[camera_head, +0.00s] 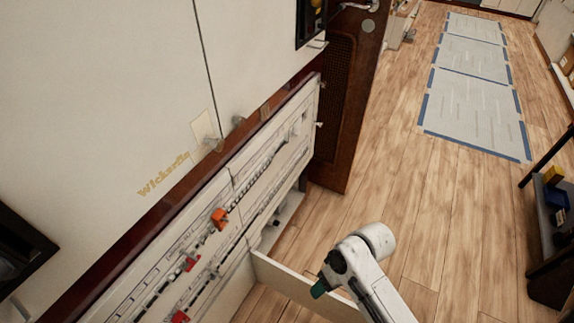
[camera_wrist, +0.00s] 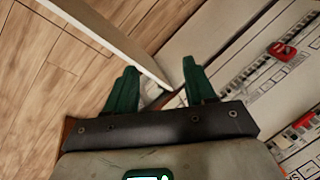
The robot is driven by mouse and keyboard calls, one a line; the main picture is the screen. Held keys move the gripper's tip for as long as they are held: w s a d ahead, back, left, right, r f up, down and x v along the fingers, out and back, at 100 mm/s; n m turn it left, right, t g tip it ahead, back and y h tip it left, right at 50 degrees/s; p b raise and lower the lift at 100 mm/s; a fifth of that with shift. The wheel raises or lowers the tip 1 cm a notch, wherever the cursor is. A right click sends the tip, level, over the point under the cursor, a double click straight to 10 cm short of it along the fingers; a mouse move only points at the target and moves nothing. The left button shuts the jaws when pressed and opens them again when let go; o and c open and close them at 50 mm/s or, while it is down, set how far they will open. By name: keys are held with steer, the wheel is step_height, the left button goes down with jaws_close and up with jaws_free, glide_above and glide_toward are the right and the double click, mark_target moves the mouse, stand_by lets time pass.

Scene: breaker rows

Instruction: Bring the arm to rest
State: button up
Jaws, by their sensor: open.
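My white arm reaches in from the bottom of the head view. My gripper (camera_head: 319,289) shows there only as a small dark green tip, close to a white panel edge (camera_head: 296,285). In the wrist view my gripper (camera_wrist: 162,84) has its two green fingers spread apart with nothing gripped. The white panel edge (camera_wrist: 112,38) runs diagonally down to the gap between the fingers. I cannot tell whether it touches them.
Left of the arm is a breaker panel (camera_head: 240,190) with an orange piece (camera_head: 219,219) and red pieces (camera_head: 191,264). White cabinet doors (camera_head: 100,90) are above it. Wooden floor (camera_head: 430,200) is open to the right, with blue-edged sheets (camera_head: 475,100) and a dark shelf (camera_head: 552,235).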

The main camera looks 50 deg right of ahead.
steer(key=w+a+r+n+t+h, duration=0.2)
steer(key=w+r, duration=0.3)
steer(key=r, duration=0.2)
steer(key=w+a+r+n+t+h, duration=0.1)
steer(key=w+a+r+n, duration=0.25)
steer(key=r, duration=0.35)
steer(key=s+d+f+g+b, duration=0.1)
steer(key=s+f+b, duration=0.2)
steer(key=f+b, duration=0.55)
steer(key=s+d+f+m+g+b, duration=0.15)
steer(key=s+f+b, duration=0.35)
steer(key=f, duration=0.6)
steer(key=s+f+g+b, duration=0.2)
steer(key=f+b, duration=0.6)
steer(key=f, duration=0.1)
step_height(320, 180, up, 26)
steer(key=p, duration=2.6)
steer(key=shift+s, duration=0.25)
